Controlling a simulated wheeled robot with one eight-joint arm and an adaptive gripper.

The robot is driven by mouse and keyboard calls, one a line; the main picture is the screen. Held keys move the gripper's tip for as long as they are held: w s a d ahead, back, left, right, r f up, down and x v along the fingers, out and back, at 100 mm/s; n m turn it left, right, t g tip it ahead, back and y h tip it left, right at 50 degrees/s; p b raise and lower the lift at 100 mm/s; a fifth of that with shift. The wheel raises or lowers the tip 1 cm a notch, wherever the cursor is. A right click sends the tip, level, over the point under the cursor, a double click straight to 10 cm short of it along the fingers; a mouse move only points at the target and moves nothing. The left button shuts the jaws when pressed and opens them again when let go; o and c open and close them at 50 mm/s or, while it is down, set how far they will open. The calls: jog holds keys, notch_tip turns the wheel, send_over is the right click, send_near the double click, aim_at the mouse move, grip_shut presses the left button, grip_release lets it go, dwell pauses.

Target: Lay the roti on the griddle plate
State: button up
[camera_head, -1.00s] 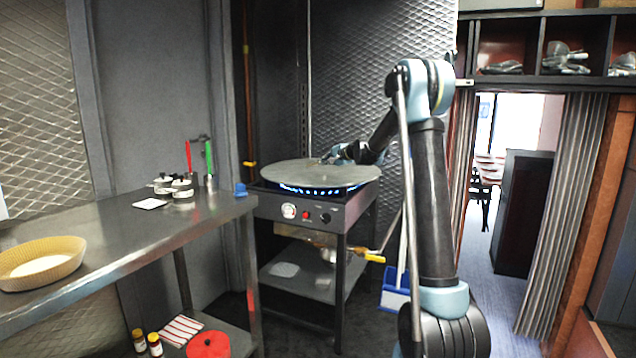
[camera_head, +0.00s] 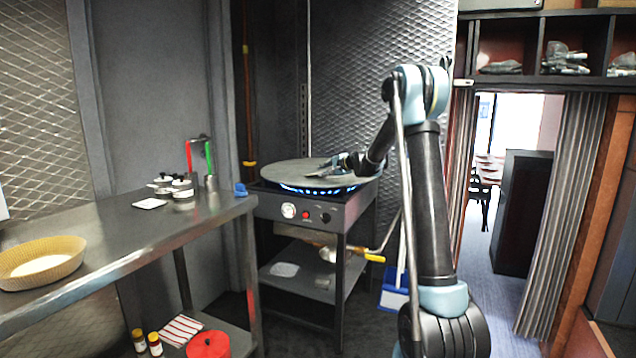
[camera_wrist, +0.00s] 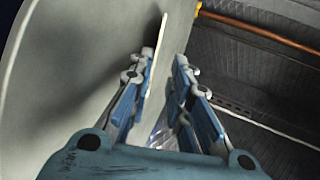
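The griddle plate (camera_head: 283,172) is a large round grey disc on a burner stand with blue flames under it. In the wrist view the plate (camera_wrist: 60,80) fills the left side. My gripper (camera_head: 312,174) is low over the plate's middle. In the wrist view its two fingers (camera_wrist: 165,58) stand apart with a gap between them. A thin pale strip (camera_wrist: 161,35) shows along the inner side of the left finger. It looks like the roti seen edge-on; I cannot tell whether it touches the plate.
A wicker basket (camera_head: 75,262) with a pale bottom stands on the steel counter (camera_head: 110,235) at left. Small pots (camera_head: 178,186) and red- and green-handled tools (camera_head: 209,160) stand near its far end. A yellow-handled valve (camera_head: 374,258) sticks out below the burner.

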jog(key=shift+v, duration=4)
notch_tip(320, 180, up, 7)
jog(key=s+d, duration=0.2)
jog(key=s+d+f+n+g+h, duration=0.1)
jog(key=s+d+f+n, duration=0.1)
jog(key=s, duration=0.7)
jog(key=s+d+f+n+g+h, duration=0.1)
jog(key=s+n, duration=0.1)
jog(key=s, duration=0.6)
jog(key=s+d+f+n+g+h, duration=0.2)
jog(key=s+d+f, duration=0.4)
jog(key=s, duration=0.8)
jog(key=s+d+f+n+g+h, duration=0.1)
jog(key=s+d+f, duration=0.4)
jog(key=s+f, duration=0.5)
jog(key=s+d+f+n+g+h, duration=0.2)
jog(key=s+d+f+h, duration=0.2)
jog(key=s, duration=1.4)
notch_tip(320, 180, down, 5)
jog(key=d, duration=0.2)
jog(key=shift+d+r+n+g, duration=0.25)
jog(key=shift+d+n+g, duration=0.05)
jog(key=shift+d+g, duration=0.1)
